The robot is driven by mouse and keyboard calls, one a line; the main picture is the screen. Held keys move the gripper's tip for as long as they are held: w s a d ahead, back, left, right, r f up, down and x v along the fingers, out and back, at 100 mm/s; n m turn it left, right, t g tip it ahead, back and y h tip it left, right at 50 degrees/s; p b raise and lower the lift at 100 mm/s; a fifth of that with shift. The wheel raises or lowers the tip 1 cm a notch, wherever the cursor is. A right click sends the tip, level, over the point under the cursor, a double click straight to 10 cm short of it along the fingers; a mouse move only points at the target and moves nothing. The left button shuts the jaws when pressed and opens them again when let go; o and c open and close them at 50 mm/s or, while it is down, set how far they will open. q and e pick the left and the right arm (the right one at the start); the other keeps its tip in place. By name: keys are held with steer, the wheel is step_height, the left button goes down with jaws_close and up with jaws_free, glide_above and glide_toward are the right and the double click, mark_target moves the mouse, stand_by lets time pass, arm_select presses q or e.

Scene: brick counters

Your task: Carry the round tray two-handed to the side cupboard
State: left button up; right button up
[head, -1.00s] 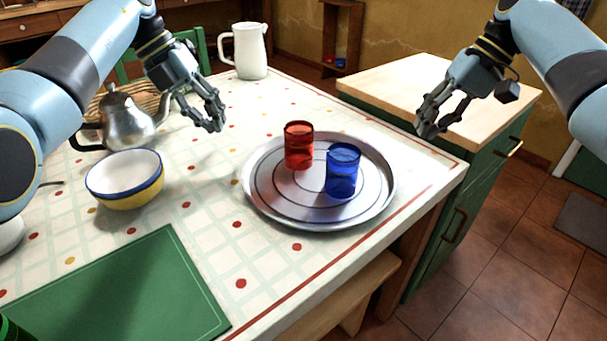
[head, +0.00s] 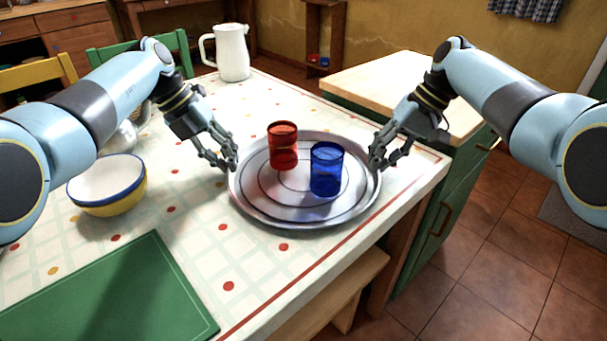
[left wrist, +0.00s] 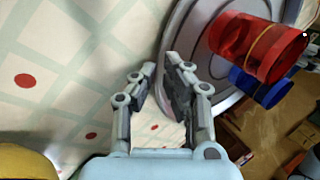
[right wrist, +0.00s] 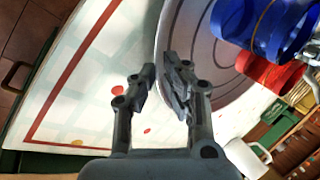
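The tray's edge shows by the fingertips in the left wrist view (left wrist: 182,32) and in the right wrist view (right wrist: 184,28). I cannot tell if the fingers touch it. The green side cupboard (head: 437,215) has a pale wooden top (head: 385,75).
A blue-rimmed yellow bowl (head: 107,187) and a green board (head: 110,295) are on the table at left. A white jug (head: 232,55) stands at the back, and a metal teapot (head: 125,135) is partly hidden behind my left arm. A wooden bench (head: 330,300) is under the front edge. The cupboard top looks clear.

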arm_select(q)
steer(key=shift+d+f, duration=0.25)
steer(key=shift+f, duration=0.3)
arm_select(e)
steer(key=shift+a+f, duration=0.25)
steer(key=shift+f, duration=0.3)
arm_select(q)
jaws_close()
arm_select(e)
jaws_close()
